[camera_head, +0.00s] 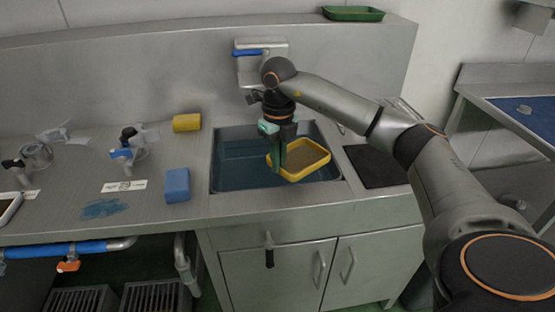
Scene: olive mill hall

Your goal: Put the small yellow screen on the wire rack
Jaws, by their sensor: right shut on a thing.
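The small yellow screen (306,157) has a yellow rim and a greyish mesh. It is over the sink basin (235,183), slightly tilted. My right gripper (279,163) points down and is shut on the screen's left edge; its fingers hide part of that edge. Whether the screen touches the water is hard to tell. I cannot clearly make out a wire rack; my right arm covers part of the counter right of the sink. My left gripper is not in view.
A blue sponge (177,185) and a yellow roll-like thing (187,122) lie on the counter left of the sink. A dark mat (377,167) lies right of it. A wall tap unit (247,70) stands behind. A green tray (353,13) is on the upper ledge.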

